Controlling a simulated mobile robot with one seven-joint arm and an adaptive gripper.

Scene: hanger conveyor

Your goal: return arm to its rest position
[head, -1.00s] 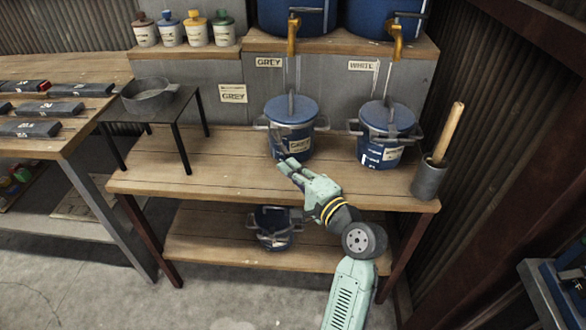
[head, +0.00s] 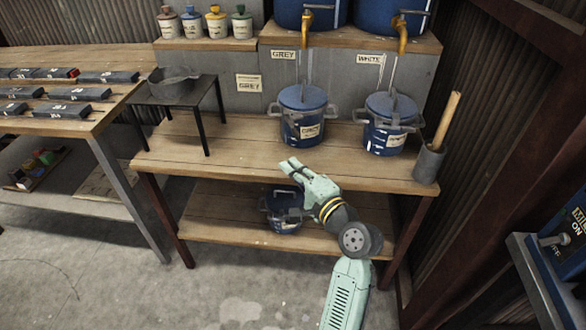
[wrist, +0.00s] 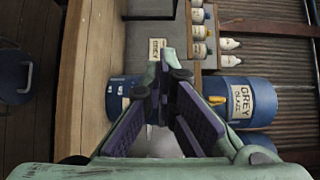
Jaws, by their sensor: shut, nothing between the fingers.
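My gripper (head: 291,165) is a pale green hand at the end of my arm, in the middle of the head view. It is shut and holds nothing. It hangs in front of the wooden bench (head: 230,160), near the bench's front edge, apart from the pots. In the wrist view the fingers (wrist: 160,85) come together at their tips. A blue lidded pot labelled grey (head: 303,122) stands on the bench beyond the gripper. A blue lidded pot for white (head: 388,130) stands to its right.
A grey cup with a wooden-handled tool (head: 429,163) stands at the bench's right end. A small black table (head: 190,92) bears a grey pan (head: 172,84). Another blue pot (head: 280,212) sits on the lower shelf, partly behind my arm. Open floor lies in front.

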